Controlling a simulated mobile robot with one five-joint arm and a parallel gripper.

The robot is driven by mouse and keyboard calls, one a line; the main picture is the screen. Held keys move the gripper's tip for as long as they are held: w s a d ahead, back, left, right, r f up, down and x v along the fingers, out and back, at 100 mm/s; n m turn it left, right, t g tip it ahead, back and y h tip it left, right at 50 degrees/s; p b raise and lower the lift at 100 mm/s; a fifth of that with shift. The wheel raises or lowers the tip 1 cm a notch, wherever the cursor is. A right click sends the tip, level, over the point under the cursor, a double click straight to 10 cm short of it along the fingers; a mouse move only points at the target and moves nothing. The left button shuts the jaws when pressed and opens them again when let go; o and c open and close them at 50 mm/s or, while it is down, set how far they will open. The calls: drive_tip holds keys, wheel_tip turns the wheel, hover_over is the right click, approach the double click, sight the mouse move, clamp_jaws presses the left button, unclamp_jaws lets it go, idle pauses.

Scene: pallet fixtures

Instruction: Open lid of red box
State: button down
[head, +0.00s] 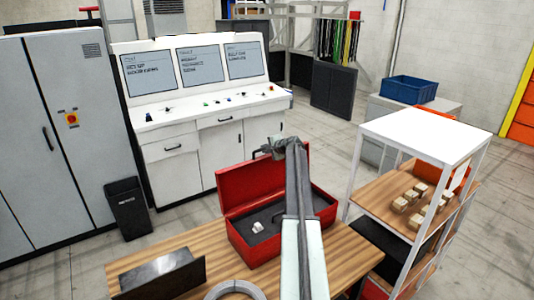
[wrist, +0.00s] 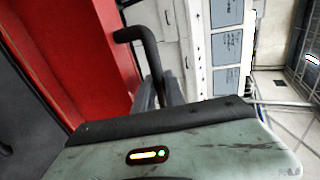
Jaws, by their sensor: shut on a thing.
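The red box (head: 262,258) stands on the wooden table in the head view. Its red lid (head: 240,182) is raised at the back, roughly upright, and the dark inside of the box shows. My gripper (head: 272,150) is at the lid's top edge, with my arm crossing in front of the lid and box. In the wrist view my gripper (wrist: 158,97) is shut on a black bent handle (wrist: 145,45) beside the red lid (wrist: 95,60). The exact contact between jaws and handle is partly hidden.
A small pale object (head: 257,228) lies in the box. On the wooden table (head: 205,243) are a dark metal plate (head: 160,272) and a grey ring (head: 232,289). A white shelf rack (head: 425,135) stands close on the right. A white control console (head: 205,120) stands behind.

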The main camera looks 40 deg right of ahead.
drive_tip(key=shift+w+d, duration=0.15)
drive_tip(key=shift+d, duration=0.15)
drive_tip(key=c, duration=1.4)
unclamp_jaws()
drive_tip(key=shift+d, duration=0.1)
drive_tip(key=shift+a, duration=0.2)
drive_tip(key=p+v, duration=0.3)
drive_tip(key=v, duration=0.4)
drive_tip(key=shift+s, duration=0.3)
drive_tip(key=shift+r, duration=0.1)
drive_tip(key=shift+a, duration=0.1)
